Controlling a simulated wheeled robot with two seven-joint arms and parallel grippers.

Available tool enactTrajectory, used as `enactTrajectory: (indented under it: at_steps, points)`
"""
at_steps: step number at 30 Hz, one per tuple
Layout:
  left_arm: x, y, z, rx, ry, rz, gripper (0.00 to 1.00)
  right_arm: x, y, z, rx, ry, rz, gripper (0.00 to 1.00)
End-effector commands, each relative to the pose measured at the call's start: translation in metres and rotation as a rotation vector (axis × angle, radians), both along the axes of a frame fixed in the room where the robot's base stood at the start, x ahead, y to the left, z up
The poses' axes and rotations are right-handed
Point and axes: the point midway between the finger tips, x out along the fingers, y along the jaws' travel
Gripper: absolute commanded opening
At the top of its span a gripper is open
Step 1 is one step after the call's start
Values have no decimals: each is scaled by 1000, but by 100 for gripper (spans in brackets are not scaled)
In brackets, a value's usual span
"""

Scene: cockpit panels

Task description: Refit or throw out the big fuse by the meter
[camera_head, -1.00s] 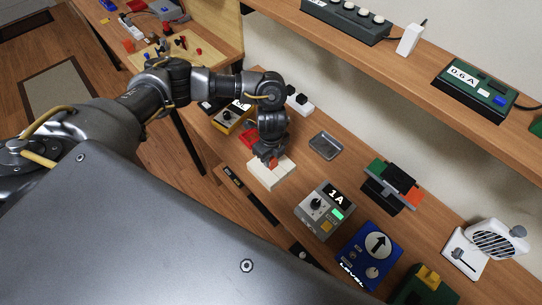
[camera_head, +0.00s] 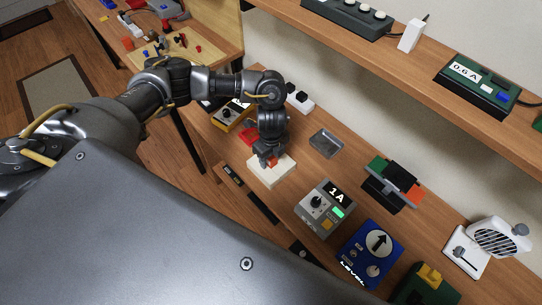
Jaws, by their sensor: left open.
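A white block-shaped base (camera_head: 282,176) sits on the bench. My left gripper (camera_head: 270,163) points down just over it, with its jaws open. A small orange-red piece (camera_head: 273,161), which may be the big fuse, shows at the fingertips. The fingers hide most of it, and I cannot tell whether it is seated in the base. A grey box reading 1A (camera_head: 326,207) stands to the right of the base. A dark green meter reading 0.6 A (camera_head: 476,85) is on the upper shelf. My right gripper is out of view.
A grey tray (camera_head: 326,143) lies behind the base. A yellow device (camera_head: 232,119) and a red item (camera_head: 250,136) are to its left. A blue LEVEL box (camera_head: 370,254), a white speaker-like unit (camera_head: 497,240) and a stand with coloured pieces (camera_head: 392,185) are to the right.

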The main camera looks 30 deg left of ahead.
Motion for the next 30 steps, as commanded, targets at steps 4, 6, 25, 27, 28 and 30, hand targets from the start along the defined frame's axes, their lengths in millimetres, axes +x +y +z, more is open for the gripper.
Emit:
enactTrajectory:
  at_steps: [4, 6, 25, 27, 28, 30]
  points:
    - [2, 0, 22, -1, -5, -3, 54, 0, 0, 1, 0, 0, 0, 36]
    - [2, 0, 38, 0, -7, -4, 54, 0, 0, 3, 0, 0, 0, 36]
    - [0, 0, 105, 1, -1, 0, 54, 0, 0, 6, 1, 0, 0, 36]
    - [0, 0, 105, 0, 0, 0, 54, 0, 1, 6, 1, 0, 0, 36]
    - [0, 0, 105, 0, 0, 0, 54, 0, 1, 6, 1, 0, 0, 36]
    - [0, 0, 105, 0, -1, 0, 54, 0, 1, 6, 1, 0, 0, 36]
